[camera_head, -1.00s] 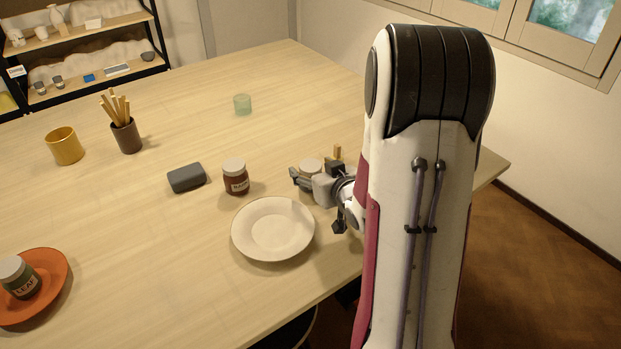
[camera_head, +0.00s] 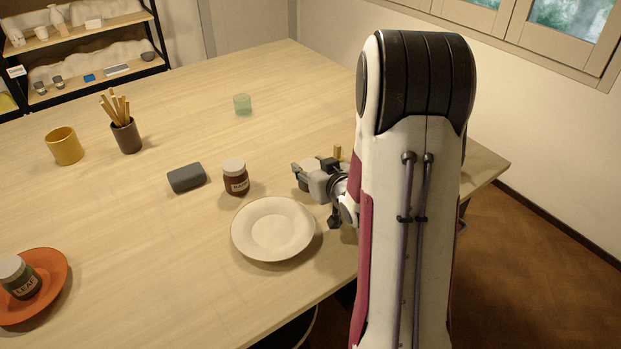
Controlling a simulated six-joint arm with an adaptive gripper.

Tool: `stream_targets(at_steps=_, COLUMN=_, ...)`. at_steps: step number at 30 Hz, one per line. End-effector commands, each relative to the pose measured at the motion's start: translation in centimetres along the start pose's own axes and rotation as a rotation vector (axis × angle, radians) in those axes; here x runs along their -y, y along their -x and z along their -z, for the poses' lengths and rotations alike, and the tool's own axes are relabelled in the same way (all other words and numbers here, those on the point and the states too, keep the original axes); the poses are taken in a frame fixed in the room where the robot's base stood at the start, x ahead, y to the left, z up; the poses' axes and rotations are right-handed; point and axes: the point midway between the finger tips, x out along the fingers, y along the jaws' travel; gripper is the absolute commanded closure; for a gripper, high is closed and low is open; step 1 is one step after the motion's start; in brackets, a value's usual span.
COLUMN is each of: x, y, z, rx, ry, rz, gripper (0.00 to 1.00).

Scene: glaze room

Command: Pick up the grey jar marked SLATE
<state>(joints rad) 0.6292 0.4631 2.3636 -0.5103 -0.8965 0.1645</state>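No jar marked SLATE can be made out now. My gripper (camera_head: 312,172) is low over the right side of the table, to the right of a brown jar and behind the cream plate. A green jar marked LEAF (camera_head: 22,280) with a white lid sits on an orange plate (camera_head: 58,268) at the left.
A cream plate (camera_head: 273,254) lies near the front edge. A dark grey block (camera_head: 186,178) lies left of the brown jar. A yellow cup (camera_head: 64,147), a brown pot of sticks (camera_head: 126,137) and a green glass (camera_head: 242,104) stand farther back. The left middle of the table is clear.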

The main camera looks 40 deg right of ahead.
Motion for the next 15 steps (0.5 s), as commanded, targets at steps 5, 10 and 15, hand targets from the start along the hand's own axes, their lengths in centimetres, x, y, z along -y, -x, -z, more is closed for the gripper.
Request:
stream_targets(at_steps=5, x=-0.02, y=0.01, z=0.06, rx=-0.001, ry=0.000, rz=0.000, gripper=0.91)
stream_targets(at_steps=10, x=-0.02, y=0.01, z=0.06, rx=-0.001, ry=0.000, rz=-0.001, gripper=0.91)
stream_targets(at_steps=15, x=-0.03, y=0.09, z=0.31, rx=-0.002, ry=0.000, rz=-0.001, gripper=0.91)
